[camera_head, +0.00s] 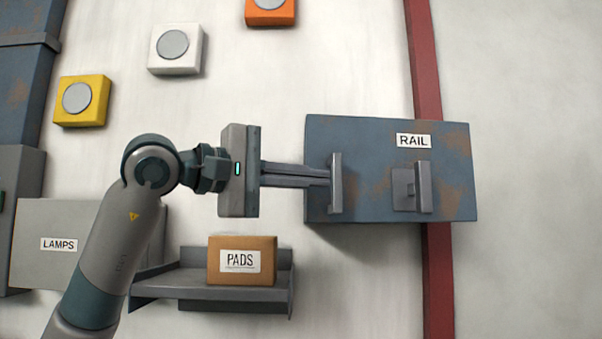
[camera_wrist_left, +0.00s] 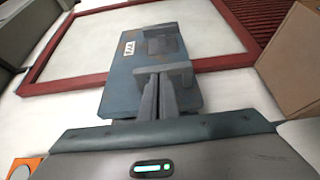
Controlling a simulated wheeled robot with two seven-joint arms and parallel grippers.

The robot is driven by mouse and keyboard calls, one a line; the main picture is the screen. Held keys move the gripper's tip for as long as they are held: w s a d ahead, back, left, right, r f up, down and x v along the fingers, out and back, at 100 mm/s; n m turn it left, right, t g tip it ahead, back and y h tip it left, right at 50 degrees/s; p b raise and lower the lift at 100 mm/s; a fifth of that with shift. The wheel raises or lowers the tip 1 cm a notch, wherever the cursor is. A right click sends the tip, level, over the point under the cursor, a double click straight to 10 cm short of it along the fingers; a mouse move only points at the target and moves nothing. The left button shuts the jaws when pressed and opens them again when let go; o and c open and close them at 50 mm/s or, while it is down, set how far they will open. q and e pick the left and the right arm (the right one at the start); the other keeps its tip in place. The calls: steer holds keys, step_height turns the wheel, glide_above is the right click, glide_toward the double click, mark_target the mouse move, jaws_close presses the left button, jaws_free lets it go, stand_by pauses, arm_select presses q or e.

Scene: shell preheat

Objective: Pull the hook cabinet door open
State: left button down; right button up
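A rusty blue-grey cabinet labelled RAIL (camera_head: 455,165) hangs on the wall right of centre; it also shows in the left wrist view (camera_wrist_left: 116,75). I see no label reading hook. Two upright grey bars stand out from its front: a left bar (camera_head: 336,190) and a right bar (camera_head: 424,187) on a small plate. My left gripper (camera_head: 322,177) reaches in from the left, its fingers close together and their tips at the left bar. In the left wrist view the fingers (camera_wrist_left: 159,93) also meet a grey bar. The tips are partly hidden, so their grip is unclear. My right gripper is out of view.
Below my left gripper, a shelf (camera_head: 210,291) holds a brown PADS box (camera_head: 242,276). A LAMPS box (camera_head: 35,222) is at lower left. Yellow (camera_head: 67,114), white (camera_head: 190,62) and orange (camera_head: 270,17) wall blocks are above. A red strip (camera_head: 426,60) runs behind the cabinet. The wall right of it is bare.

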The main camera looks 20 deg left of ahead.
arm_select(q)
steer(key=shift+s+d+f, duration=0.1)
steer(key=shift+s+d, duration=0.1)
steer(key=shift+d, duration=0.15)
stand_by(0.5)
steer(key=shift+s+d, duration=0.2)
steer(key=shift+s, duration=0.1)
